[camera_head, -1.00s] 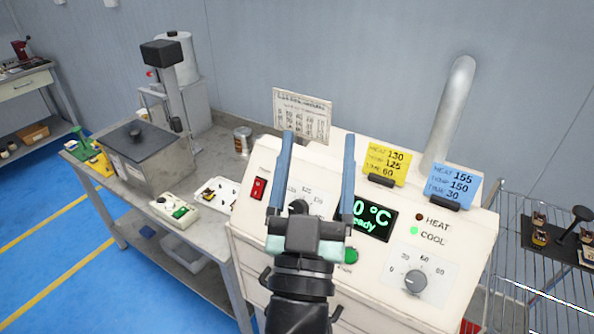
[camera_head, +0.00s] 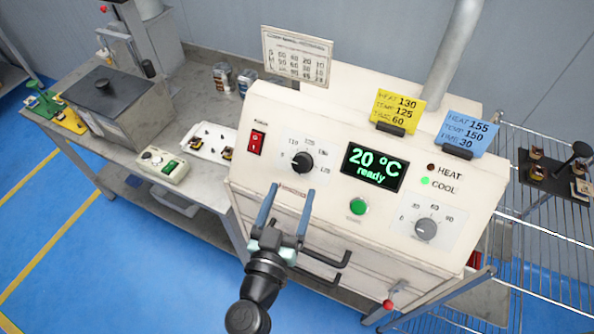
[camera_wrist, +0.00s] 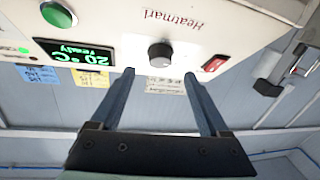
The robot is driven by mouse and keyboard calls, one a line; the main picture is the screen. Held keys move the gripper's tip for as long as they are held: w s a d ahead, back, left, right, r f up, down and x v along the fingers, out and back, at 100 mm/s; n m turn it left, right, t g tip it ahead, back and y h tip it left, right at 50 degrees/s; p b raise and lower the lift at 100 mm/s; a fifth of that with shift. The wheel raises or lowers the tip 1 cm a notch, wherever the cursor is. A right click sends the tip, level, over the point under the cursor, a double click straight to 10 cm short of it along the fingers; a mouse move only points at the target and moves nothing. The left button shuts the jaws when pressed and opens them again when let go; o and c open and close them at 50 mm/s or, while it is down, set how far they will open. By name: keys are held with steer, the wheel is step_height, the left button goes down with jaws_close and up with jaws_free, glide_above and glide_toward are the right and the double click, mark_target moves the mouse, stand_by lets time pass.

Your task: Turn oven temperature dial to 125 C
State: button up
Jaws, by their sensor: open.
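The oven's temperature dial (camera_head: 302,162) is a black knob on the sloped white oven panel (camera_head: 270,108), with a printed scale around it. Its pointer setting is too small to read. The display (camera_head: 373,166) reads "20 °C ready" in green. My gripper (camera_head: 288,192) is open and empty, below the dial and apart from it in the head view. In the wrist view the dial (camera_wrist: 160,54) lies beyond and between the open fingertips (camera_wrist: 160,72). The yellow card (camera_head: 398,108) reads heat 130, temp 125, time 60.
A red switch (camera_head: 257,143) is left of the dial. The green button (camera_head: 358,206) and timer dial (camera_head: 426,228) are to the right. A black drawer handle (camera_head: 325,270) sticks out beside my gripper. A blue card (camera_head: 467,134) stands at upper right.

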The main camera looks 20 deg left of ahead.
mark_target(300, 168)
steer(key=w, duration=0.5)
steer(key=shift+w+a, duration=0.4)
jaws_close()
